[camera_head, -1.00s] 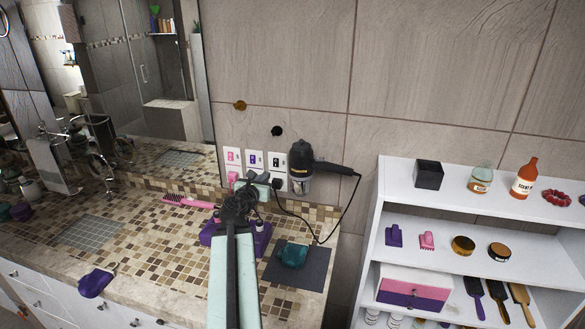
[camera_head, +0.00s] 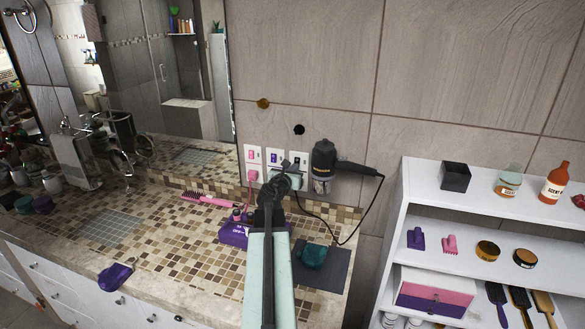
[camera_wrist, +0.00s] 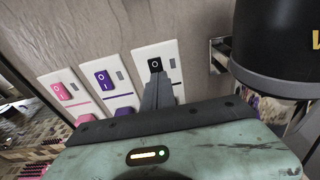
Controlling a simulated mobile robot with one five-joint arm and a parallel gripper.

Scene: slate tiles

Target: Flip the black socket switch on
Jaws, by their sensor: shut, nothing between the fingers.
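The black socket switch (camera_wrist: 154,65) is on the rightmost of three white wall plates, and that plate also shows in the head view (camera_head: 299,157). In the wrist view its upper half with the "O" mark is visible; its lower half is hidden behind my fingers. My gripper (camera_wrist: 157,78) is shut and empty, its fingertips right in front of the lower part of the black switch. I cannot tell whether they touch it. In the head view my gripper (camera_head: 290,170) reaches up to the sockets, partly covering them.
The purple switch (camera_wrist: 103,78) and pink switch (camera_wrist: 62,90) sit to the left, with a pink plug (camera_head: 252,175) below the pink one. A black hair dryer (camera_head: 324,158) hangs close on the right, its cord looping down. A white shelf (camera_head: 400,215) stands further right.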

